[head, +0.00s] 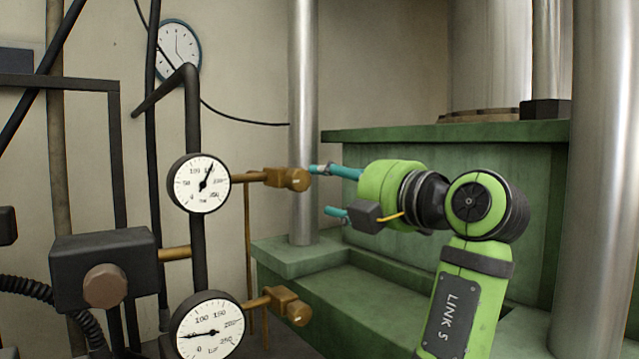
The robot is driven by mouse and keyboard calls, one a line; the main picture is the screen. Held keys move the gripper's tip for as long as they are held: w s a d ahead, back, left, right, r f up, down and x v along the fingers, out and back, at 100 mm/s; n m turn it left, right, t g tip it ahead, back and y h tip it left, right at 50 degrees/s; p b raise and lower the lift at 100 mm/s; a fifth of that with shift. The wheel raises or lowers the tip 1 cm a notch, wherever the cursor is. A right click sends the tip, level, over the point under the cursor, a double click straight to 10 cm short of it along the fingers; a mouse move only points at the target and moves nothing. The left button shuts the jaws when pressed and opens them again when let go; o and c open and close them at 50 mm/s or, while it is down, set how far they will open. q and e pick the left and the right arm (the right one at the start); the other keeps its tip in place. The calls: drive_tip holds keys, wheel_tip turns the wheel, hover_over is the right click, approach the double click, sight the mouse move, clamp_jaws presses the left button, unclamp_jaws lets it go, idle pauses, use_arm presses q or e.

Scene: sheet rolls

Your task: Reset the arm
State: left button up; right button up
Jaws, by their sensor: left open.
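My left gripper (320,189) is on the end of a green arm that rises from the lower right. Its two teal fingers are spread apart and point left, with nothing between them. The upper fingertip shows just right of the end of an upper brass fitting (288,179). I cannot tell whether they touch. My right gripper is not in view.
An upper gauge (199,183) and a lower gauge (208,328) sit on a dark vertical pipe. A lower brass fitting (291,307) and a dark box (103,269) are close by. A green machine (450,134) and steel columns stand behind.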

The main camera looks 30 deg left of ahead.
use_arm(q)
drive_tip(key=shift+s+d, duration=0.25)
drive_tip(key=shift+d, duration=0.3)
